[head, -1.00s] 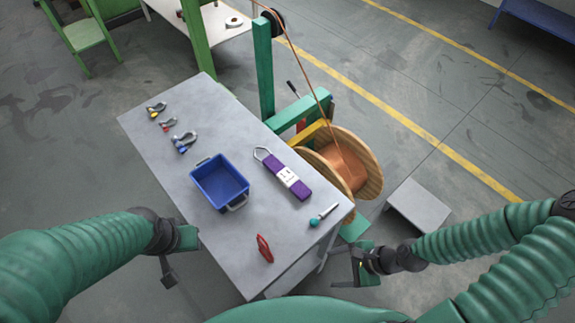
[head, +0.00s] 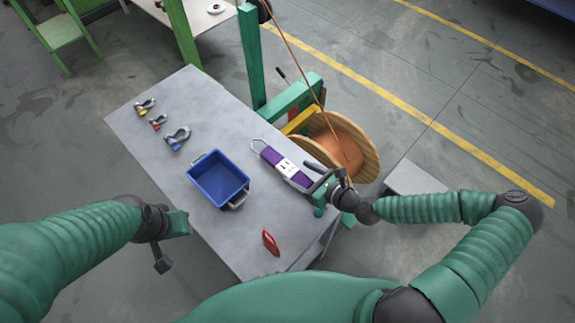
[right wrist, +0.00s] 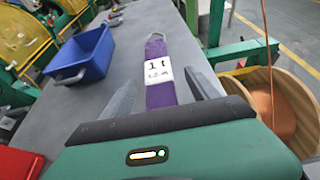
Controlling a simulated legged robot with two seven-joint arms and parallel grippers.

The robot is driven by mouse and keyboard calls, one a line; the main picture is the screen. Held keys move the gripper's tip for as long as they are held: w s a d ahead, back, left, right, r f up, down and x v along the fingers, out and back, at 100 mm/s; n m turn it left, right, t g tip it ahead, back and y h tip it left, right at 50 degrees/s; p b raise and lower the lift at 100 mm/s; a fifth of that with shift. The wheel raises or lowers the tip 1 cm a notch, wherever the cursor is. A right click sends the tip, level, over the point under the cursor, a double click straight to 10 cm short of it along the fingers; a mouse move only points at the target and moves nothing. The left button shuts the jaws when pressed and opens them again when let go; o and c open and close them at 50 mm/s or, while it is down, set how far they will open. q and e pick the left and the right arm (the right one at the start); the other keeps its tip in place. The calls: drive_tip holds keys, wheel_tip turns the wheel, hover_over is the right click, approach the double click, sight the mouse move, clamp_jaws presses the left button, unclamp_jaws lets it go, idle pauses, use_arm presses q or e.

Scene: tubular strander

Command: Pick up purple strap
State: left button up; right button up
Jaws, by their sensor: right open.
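The purple strap (head: 271,157) lies on the grey table with a white label and a metal loop at its far end. In the right wrist view the strap (right wrist: 157,50) runs away from the gripper, between its fingers. My right gripper (head: 314,181) is open at the strap's near end, with a finger to each side in the wrist view (right wrist: 160,95). I cannot tell how far above the table the fingers are. The strap's near end is hidden by the gripper. My left gripper (head: 172,237) is off the table's left edge, clear of the strap; its jaw opening is unclear.
A blue bin (head: 218,181) stands on the table (head: 225,240) left of the strap. Several shackles (head: 177,137) lie at the far left. A red object (head: 270,242) lies near the front edge. A wooden cable reel (head: 368,150) stands beyond the right edge.

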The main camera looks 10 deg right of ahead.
sight(288, 166)
drive_tip(key=w+a, duration=0.1)
drive_tip(key=w+a+p, duration=0.1)
drive_tip(key=w+a, duration=0.1)
drive_tip(key=shift+w+a+f, duration=0.25)
drive_tip(key=shift+f, duration=0.1)
drive_tip(key=shift+w+a+f, duration=0.2)
drive_tip(key=shift+w, duration=0.1)
drive_tip(key=shift+d+f, duration=0.1)
drive_tip(key=shift+d, duration=0.2)
drive_tip(key=shift+w+d, duration=0.1)
drive_tip(key=shift+d, duration=0.2)
drive_tip(key=c, duration=0.4)
drive_tip(key=shift+c, duration=1)
use_arm(q)
drive_tip(key=shift+a+r, duration=0.55)
drive_tip(key=shift+a, duration=0.15)
use_arm(e)
drive_tip(key=shift+a, duration=0.35)
clamp_jaws()
